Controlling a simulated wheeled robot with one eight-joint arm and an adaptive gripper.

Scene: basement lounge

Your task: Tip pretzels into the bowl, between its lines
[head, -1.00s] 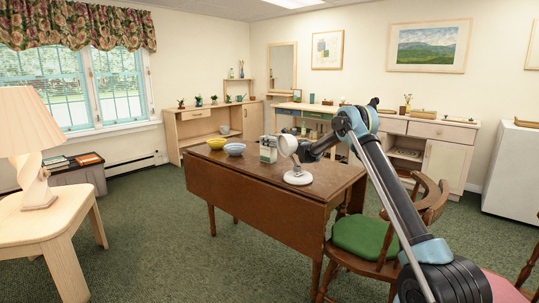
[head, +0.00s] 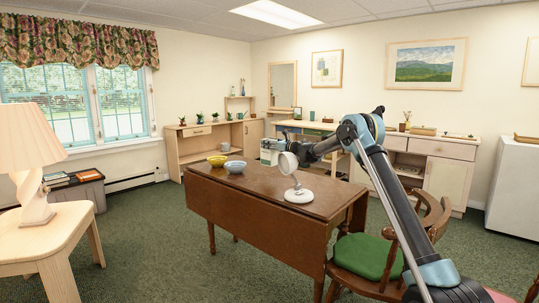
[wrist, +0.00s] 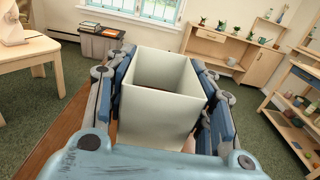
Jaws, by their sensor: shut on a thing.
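A yellow bowl (head: 217,160) and a pale blue bowl (head: 235,167) stand side by side near the far left edge of the brown table (head: 255,200). Lines on the bowls are too small to make out. My gripper (head: 281,151) is shut on a pale carton (head: 268,147) and holds it above the table, right of the bowls. In the wrist view the carton (wrist: 158,110) is open at the top, between both fingers, with brownish contents low inside. Pretzels cannot be clearly told. The bowls are not seen in the wrist view.
A white desk lamp (head: 299,195) stands on the table below and in front of my gripper. A wooden chair with a green seat (head: 365,256) is at the table's right. A side table (head: 55,235) with a large lamp is at left.

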